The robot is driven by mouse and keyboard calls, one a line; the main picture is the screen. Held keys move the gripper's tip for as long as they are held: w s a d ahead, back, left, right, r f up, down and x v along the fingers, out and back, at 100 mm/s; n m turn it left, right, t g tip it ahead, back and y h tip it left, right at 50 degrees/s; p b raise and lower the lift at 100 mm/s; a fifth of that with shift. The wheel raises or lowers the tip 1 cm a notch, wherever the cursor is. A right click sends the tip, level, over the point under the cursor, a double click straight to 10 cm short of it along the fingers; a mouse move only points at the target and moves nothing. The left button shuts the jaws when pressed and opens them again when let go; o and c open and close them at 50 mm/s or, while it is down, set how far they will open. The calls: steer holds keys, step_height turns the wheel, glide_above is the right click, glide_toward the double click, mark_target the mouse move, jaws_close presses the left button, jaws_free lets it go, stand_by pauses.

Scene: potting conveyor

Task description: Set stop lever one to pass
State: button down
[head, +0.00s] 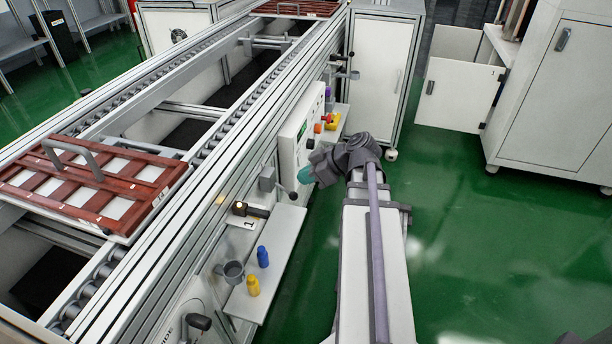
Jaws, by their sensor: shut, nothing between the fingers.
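A small white plate marked 1 (248,222) is on the conveyor's near side rail. Just above it a dark handle (256,211) sticks out to the right from a small block; it seems to be stop lever one, but its pass marking is too small to read. A grey block with a thin ball-ended rod (284,189) sits a little further along the rail. My gripper (306,174), with teal parts, is shut and empty. It appears to the right of the ball-ended rod, apart from it, by the control panel. Its fingertips are small and hard to make out.
A reddish slatted tray (150,210) with a grey handle sits on the rollers at left; another tray (296,8) is far back. A shelf (281,240) holds a blue bottle (262,256), yellow bottle (253,285) and grey cup (233,273). The control panel (300,130) has coloured buttons.

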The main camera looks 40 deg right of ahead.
steer(key=s+d+f+p+v, duration=0.1)
steer(key=p+v, duration=0.4)
steer(key=v, duration=0.8)
steer(key=shift+s+d+f+p, duration=0.15)
steer(key=shift+d+f+p, duration=0.15)
steer(key=shift+f, duration=0.35)
